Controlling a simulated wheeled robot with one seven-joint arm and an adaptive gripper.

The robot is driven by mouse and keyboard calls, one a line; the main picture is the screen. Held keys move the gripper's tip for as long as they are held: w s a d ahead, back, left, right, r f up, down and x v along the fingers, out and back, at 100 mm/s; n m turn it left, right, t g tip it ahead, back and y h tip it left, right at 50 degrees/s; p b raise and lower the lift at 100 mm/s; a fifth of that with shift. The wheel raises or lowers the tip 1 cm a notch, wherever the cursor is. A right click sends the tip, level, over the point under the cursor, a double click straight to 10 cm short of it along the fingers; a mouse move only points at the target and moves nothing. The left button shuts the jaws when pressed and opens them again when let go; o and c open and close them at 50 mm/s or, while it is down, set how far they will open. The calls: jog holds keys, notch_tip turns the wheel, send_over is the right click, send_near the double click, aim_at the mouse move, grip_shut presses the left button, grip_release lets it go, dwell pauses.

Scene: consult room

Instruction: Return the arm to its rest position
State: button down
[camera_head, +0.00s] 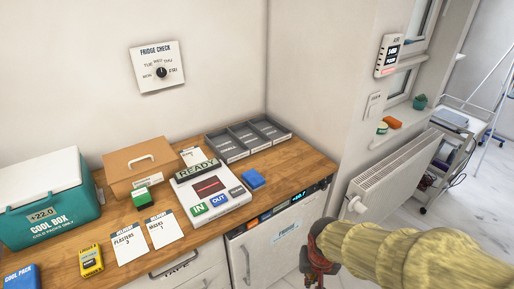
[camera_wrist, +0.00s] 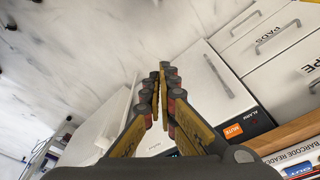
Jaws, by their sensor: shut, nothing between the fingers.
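My arm (camera_head: 405,255) reaches in from the lower right in the head view, wrapped in a yellowish ribbed cover. My gripper (camera_head: 316,258) hangs at its end, in front of the white fridge (camera_head: 272,250) and apart from the counter. In the wrist view my gripper (camera_wrist: 160,75) shows its yellow and dark fingers brought together at the tips, with nothing between them. The fridge front (camera_wrist: 222,85) lies behind and to the right of the fingers there.
The wooden counter (camera_head: 143,208) holds a teal cool box (camera_head: 48,205), a cardboard box (camera_head: 138,166), a white button panel (camera_head: 212,192) and grey trays (camera_head: 248,138). A white radiator (camera_head: 392,180) stands right of the fridge. The floor (camera_wrist: 60,60) left of my fingers is clear.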

jog(key=s+d+r+t, duration=0.2)
jog(key=s+r, duration=0.2)
jog(key=r, duration=0.6)
jog(key=s+d+r+n+t, duration=0.1)
jog(key=s+r, duration=0.3)
jog(key=r, duration=0.6)
jog(key=shift+d+r+t, duration=0.3)
jog(key=shift+d+t, duration=0.05)
jog(key=shift+t, duration=0.15)
jog(key=c, duration=2.6)
grip_release()
jog(key=shift+w, duration=0.1)
